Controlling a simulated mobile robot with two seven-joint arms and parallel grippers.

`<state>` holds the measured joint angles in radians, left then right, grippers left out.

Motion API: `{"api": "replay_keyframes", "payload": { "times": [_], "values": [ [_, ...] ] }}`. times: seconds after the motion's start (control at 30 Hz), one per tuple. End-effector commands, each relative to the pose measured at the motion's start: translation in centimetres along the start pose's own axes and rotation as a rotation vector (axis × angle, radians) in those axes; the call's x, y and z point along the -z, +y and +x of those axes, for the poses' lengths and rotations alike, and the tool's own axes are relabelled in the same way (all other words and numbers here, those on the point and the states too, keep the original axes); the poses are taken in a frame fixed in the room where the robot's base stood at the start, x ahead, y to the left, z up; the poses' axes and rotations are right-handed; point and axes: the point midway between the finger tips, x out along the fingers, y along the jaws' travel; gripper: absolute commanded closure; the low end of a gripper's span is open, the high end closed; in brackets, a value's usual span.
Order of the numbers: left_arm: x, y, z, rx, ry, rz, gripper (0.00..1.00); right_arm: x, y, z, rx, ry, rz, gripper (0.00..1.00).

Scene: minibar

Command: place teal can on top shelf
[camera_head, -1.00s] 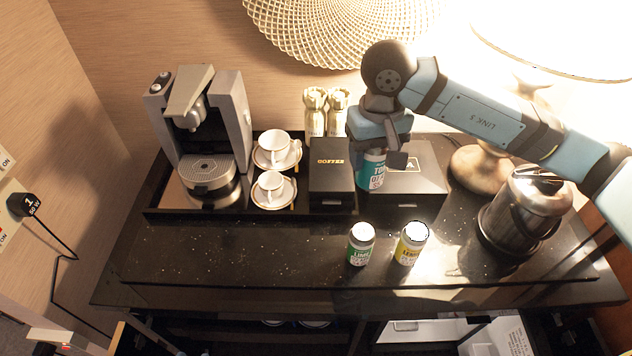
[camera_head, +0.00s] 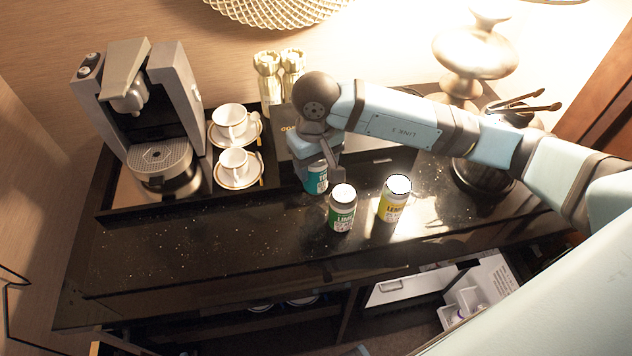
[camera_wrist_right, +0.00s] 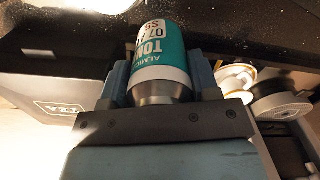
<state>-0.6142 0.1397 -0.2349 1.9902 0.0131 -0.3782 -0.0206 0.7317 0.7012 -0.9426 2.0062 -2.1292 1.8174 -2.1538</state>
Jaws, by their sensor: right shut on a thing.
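The teal can (camera_head: 316,179), labelled as tonic, is held in my right gripper (camera_head: 318,160), just behind the green-labelled can. In the right wrist view the teal can (camera_wrist_right: 163,52) sits between the two fingers of my right gripper (camera_wrist_right: 160,80), which is shut on it. The gripper hides the can's upper part in the head view. Under the counter, an open cabinet (camera_head: 405,285) shows a pale interior at the lower right. My left gripper is not in view.
A green-labelled can (camera_head: 342,208) and a yellow-labelled can (camera_head: 393,198) stand close to the teal can. The counter's left front is clear.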

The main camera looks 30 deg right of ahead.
Motion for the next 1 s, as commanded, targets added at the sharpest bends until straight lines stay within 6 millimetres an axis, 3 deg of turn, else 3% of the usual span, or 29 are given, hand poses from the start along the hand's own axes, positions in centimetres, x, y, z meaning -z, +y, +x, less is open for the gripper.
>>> {"api": "replay_keyframes", "payload": {
  "times": [0.17,0.4,0.83,0.87,0.97,1.0],
  "values": [
    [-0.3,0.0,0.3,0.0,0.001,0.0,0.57,-0.1,-0.1,1.2,0.0,0.0,-0.003,0.75],
    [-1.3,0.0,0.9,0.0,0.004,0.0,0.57,-0.4,-0.3,4.7,0.0,-0.001,-0.015,0.75],
    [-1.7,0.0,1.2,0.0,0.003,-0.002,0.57,-0.4,-0.3,5.2,-0.001,0.002,-0.017,0.75],
    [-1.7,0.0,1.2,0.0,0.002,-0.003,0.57,-0.4,-0.3,5.2,-0.001,0.002,-0.017,0.42],
    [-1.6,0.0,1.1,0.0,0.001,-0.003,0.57,-0.4,-0.3,5.1,-0.001,0.001,-0.017,0.19],
    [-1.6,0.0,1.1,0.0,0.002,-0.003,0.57,-0.4,-0.3,5.1,-0.001,0.001,-0.017,0.19]
  ]
}}
